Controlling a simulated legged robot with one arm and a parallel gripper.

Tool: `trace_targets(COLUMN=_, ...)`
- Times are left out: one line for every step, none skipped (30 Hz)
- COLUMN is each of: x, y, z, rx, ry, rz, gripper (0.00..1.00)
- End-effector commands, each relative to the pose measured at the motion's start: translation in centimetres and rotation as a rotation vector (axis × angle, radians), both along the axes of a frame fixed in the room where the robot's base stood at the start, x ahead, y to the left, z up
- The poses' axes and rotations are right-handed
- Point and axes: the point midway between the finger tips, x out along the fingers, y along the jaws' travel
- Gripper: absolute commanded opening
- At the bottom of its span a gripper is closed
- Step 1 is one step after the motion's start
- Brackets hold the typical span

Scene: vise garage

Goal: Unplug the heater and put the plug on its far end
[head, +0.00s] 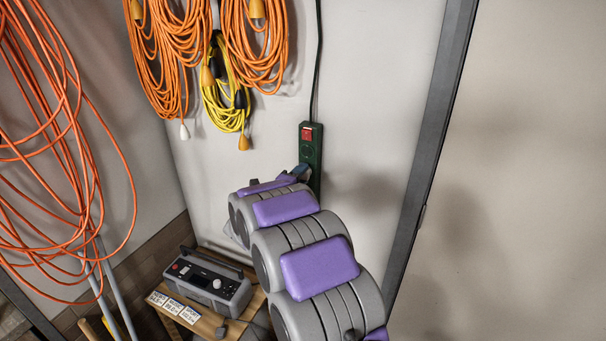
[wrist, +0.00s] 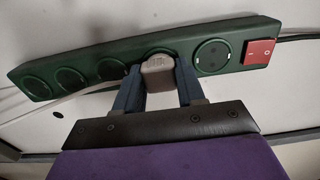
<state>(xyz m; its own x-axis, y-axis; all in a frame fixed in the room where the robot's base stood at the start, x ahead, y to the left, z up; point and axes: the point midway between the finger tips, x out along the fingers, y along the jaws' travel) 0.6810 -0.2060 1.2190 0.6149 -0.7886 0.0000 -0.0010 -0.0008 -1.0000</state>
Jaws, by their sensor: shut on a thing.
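A green power strip (head: 311,140) is mounted upright on the wall in the head view. It also shows in the wrist view (wrist: 110,60), with several round sockets and a red switch (wrist: 260,52) at one end. My gripper (wrist: 158,75) is at the strip, its two blue fingers shut on a light grey plug (wrist: 158,72). The plug sits at the second socket from the switch. I cannot tell whether it is fully seated. In the head view my arm hides the plug and the lower part of the strip. The heater cannot be made out.
Orange cords (head: 255,45) and a yellow cord (head: 228,95) hang on the wall left of the strip. A grey radio-like box (head: 205,283) stands on a wooden stool (head: 203,322) below. A dark metal post (head: 432,140) stands to the right.

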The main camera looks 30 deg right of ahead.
Motion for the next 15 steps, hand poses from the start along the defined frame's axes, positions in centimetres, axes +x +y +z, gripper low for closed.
trace_targets(x=0.01, y=0.0, z=0.03, rx=-0.001, ry=-0.001, rz=0.0, gripper=0.04)
trace_targets(x=0.03, y=0.0, z=0.03, rx=-0.001, ry=-0.001, rz=0.0, gripper=0.01)
trace_targets(x=0.03, y=0.0, z=0.02, rx=-0.001, ry=-0.001, rz=0.0, gripper=0.0)
trace_targets(x=0.03, y=0.0, z=0.03, rx=-0.001, ry=-0.001, rz=0.0, gripper=0.0)
trace_targets(x=0.03, y=0.0, z=0.03, rx=-0.001, ry=-0.001, rz=0.0, gripper=0.0)
trace_targets(x=0.04, y=0.0, z=0.04, rx=-0.001, ry=-0.001, rz=0.0, gripper=0.0)
trace_targets(x=0.03, y=0.01, z=0.03, rx=-0.001, ry=-0.001, rz=0.001, gripper=0.0)
trace_targets(x=0.03, y=0.03, z=0.04, rx=-0.001, ry=-0.001, rz=0.001, gripper=0.0)
trace_targets(x=0.0, y=0.09, z=0.04, rx=-0.001, ry=-0.001, rz=0.001, gripper=0.0)
trace_targets(x=-0.05, y=0.15, z=0.04, rx=-0.001, ry=-0.001, rz=0.001, gripper=0.0)
trace_targets(x=-0.1, y=0.23, z=0.04, rx=-0.001, ry=-0.001, rz=0.001, gripper=0.0)
trace_targets(x=-0.2, y=0.34, z=0.07, rx=-0.001, ry=-0.002, rz=0.001, gripper=0.0)
trace_targets(x=-0.28, y=0.43, z=0.08, rx=-0.001, ry=-0.002, rz=0.001, gripper=0.0)
trace_targets(x=-0.37, y=0.52, z=0.09, rx=-0.001, ry=-0.002, rz=0.001, gripper=0.0)
trace_targets(x=-0.5, y=0.64, z=0.11, rx=0.0, ry=-0.003, rz=0.001, gripper=0.0)
